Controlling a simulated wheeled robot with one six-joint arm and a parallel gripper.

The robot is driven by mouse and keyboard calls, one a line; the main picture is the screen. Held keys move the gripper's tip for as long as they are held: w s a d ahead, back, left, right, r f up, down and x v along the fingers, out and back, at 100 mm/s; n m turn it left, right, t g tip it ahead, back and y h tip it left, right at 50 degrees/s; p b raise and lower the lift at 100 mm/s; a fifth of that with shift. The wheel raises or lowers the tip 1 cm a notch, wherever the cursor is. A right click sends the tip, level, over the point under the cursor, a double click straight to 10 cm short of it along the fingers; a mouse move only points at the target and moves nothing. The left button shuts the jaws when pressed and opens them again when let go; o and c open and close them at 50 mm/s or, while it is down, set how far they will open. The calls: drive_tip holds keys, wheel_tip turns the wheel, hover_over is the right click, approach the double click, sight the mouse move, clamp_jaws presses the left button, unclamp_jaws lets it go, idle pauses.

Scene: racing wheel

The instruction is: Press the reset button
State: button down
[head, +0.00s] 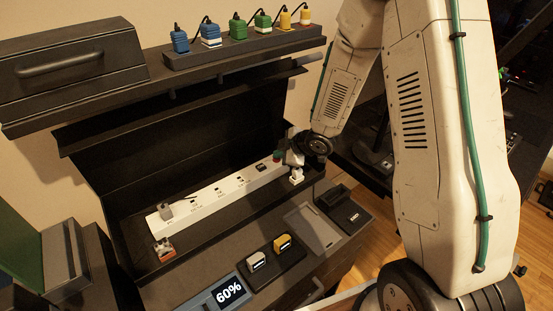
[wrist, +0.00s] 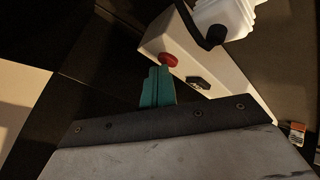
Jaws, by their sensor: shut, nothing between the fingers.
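A red button (wrist: 168,60) sits on the end of a white power strip (wrist: 180,47) in the wrist view. The strip (head: 205,198) also shows in the head view, inside an open black case, with a small red spot (head: 277,154) at its right end. My gripper (wrist: 158,72) has teal fingers, shut and empty. The fingertips are right by the red button; I cannot tell whether they touch it. A black rocker switch (wrist: 199,83) is beside the button on the strip. In the head view my gripper (head: 281,161) is at the strip's right end, its fingers partly hidden.
A white plug (head: 296,175) is close to my gripper, and another plug (head: 180,209) is at the strip's left end. Several coloured plugs stand on a rack (head: 245,43) above. A display (head: 228,291) reads 60%. A black tray (head: 262,275) holds a white and a yellow block.

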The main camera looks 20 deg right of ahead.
sight(280, 161)
drive_tip(key=shift+r, duration=0.7)
drive_tip(key=shift+r, duration=2.5)
